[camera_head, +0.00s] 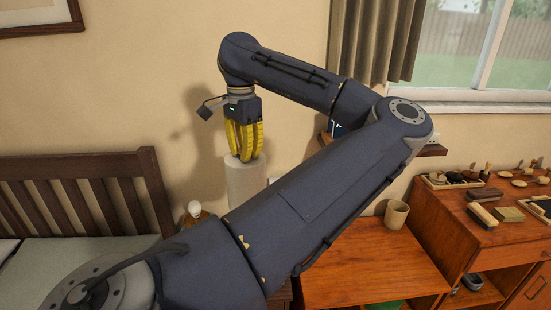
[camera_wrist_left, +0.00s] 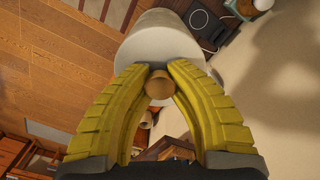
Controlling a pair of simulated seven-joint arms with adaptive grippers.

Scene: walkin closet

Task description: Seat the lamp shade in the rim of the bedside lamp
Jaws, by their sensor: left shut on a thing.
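The lamp shade (camera_head: 246,185) is a pale, upright cylinder hanging under my left gripper (camera_head: 245,158). In the left wrist view the shade (camera_wrist_left: 160,42) has a small round wooden knob (camera_wrist_left: 159,86) on top. The yellow fingers of my left gripper (camera_wrist_left: 158,70) are shut on that knob. The bedside lamp (camera_head: 197,220) stands lower and to the left of the shade, with a white round bulb (camera_head: 194,208) and a wooden body. It also shows in the left wrist view (camera_wrist_left: 242,9), beyond the shade and apart from it. The lamp's rim is not clear. My right gripper is not in view.
A bed with a dark slatted headboard (camera_head: 85,190) is at left. A beige mug (camera_head: 396,214) stands on the wooden table (camera_head: 370,265). A dresser (camera_head: 500,235) with small items is at right. A dark flat device (camera_wrist_left: 207,24) lies near the lamp. My left arm covers the middle.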

